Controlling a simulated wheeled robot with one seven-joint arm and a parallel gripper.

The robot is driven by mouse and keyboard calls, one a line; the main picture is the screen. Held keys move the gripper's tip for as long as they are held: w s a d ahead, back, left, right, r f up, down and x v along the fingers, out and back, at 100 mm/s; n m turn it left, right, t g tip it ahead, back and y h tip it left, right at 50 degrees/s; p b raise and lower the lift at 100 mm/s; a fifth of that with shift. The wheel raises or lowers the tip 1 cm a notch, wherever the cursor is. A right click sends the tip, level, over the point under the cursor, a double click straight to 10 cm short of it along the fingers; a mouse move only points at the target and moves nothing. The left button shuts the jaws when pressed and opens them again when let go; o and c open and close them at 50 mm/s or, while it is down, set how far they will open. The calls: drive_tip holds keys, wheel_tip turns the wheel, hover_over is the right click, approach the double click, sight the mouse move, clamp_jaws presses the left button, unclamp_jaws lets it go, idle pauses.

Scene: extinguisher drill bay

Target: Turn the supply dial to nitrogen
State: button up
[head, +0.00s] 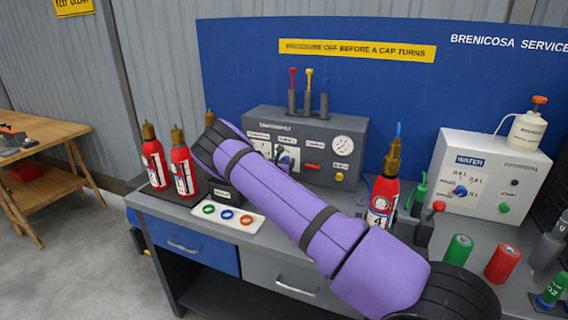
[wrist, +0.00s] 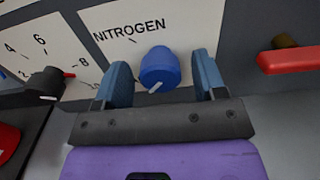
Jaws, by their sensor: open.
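The supply dial (wrist: 160,68) is a round blue knob on a white plate in the wrist view. A white mark on the knob points down and to the left. The word NITROGEN (wrist: 129,29) is printed above and left of the knob, with a short tick under it. My gripper (wrist: 163,78) is open, with one blue finger on each side of the knob. Gaps show between the fingers and the knob, and I cannot tell whether either touches. In the head view my purple arm hides part of the grey panel box (head: 262,118).
In the wrist view a black knob (wrist: 45,82) with a numbered scale is at left and a red lever (wrist: 289,60) at right. In the head view, red extinguishers (head: 183,173) stand left of the box, and another (head: 382,200) stands right. A ring tray (head: 240,231) lies in front.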

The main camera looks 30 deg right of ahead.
drive_tip(key=c, duration=0.9)
drive_tip(key=shift+m, duration=0.4)
drive_tip(key=m, duration=0.3)
drive_tip(key=shift+m, duration=0.4)
drive_tip(key=m, duration=0.4)
drive_tip(key=shift+m, duration=0.3)
drive_tip(key=m, duration=0.8)
drive_tip(key=shift+f+m, duration=0.1)
drive_tip(key=shift+m, duration=0.2)
